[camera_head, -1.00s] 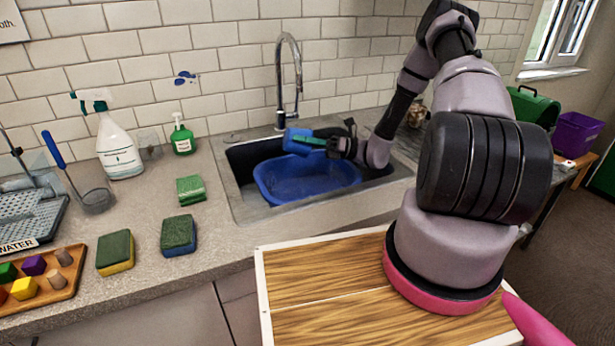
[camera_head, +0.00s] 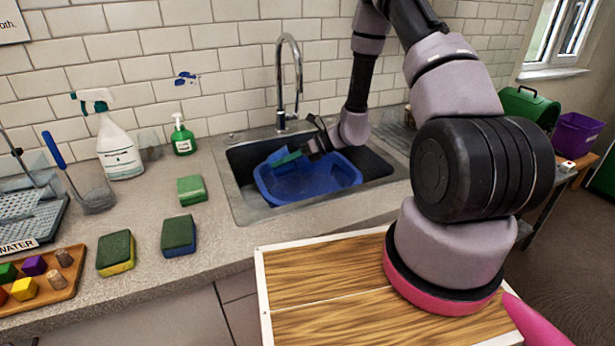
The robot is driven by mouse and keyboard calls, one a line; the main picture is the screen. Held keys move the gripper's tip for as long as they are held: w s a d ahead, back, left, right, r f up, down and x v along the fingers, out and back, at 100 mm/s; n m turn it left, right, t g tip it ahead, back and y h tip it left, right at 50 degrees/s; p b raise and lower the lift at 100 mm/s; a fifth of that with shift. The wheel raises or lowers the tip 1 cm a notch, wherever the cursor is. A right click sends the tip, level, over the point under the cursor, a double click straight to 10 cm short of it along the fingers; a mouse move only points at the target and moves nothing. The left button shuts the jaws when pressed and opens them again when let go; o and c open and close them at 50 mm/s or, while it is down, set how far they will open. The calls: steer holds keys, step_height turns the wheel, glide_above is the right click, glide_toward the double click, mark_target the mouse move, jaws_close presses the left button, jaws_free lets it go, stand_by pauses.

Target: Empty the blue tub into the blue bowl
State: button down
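The blue bowl (camera_head: 322,192) is a wide basin sitting in the sink. Its inside looks blue, and I cannot make out any contents. My gripper (camera_head: 296,154) is above the back left part of the bowl and appears shut on the small blue tub (camera_head: 279,154). The tub is tilted, low over the bowl's rim. A teal-green strip lies across it at the gripper's fingers and hides part of it. The tub's opening and anything in it are too small to see.
The tap (camera_head: 283,85) rises behind the sink (camera_head: 242,207), near my arm. On the left counter are a green soap bottle (camera_head: 182,137), a spray bottle (camera_head: 119,145), a green sponge (camera_head: 191,190) and a wooden tray (camera_head: 62,290) of blocks.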

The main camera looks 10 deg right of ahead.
mark_target(276, 174)
steer(key=f+h, duration=0.1)
steer(key=a+h, duration=0.1)
steer(key=h, duration=0.1)
steer(key=f+h, duration=0.1)
steer(key=shift+a+f+h, duration=0.3)
steer(key=shift+a+h, duration=0.1)
steer(key=shift+a+r+n+h+b, duration=0.2)
steer(key=shift+a+n+h+b, duration=0.1)
steer(key=shift+h, duration=0.4)
steer(key=shift+a+r+h, duration=0.2)
steer(key=shift+a+h, duration=0.65)
steer(key=shift+h, duration=0.05)
steer(key=shift+a+r+h, duration=0.15)
steer(key=shift+a+h, duration=0.65)
steer(key=shift+h, duration=0.1)
steer(key=shift+a+h, duration=0.85)
steer(key=shift+h, duration=0.45)
steer(key=shift+a+r+h, duration=0.15)
steer(key=shift+a+h, duration=0.2)
steer(key=shift+h, duration=0.25)
steer(key=shift+n+g, duration=0.3)
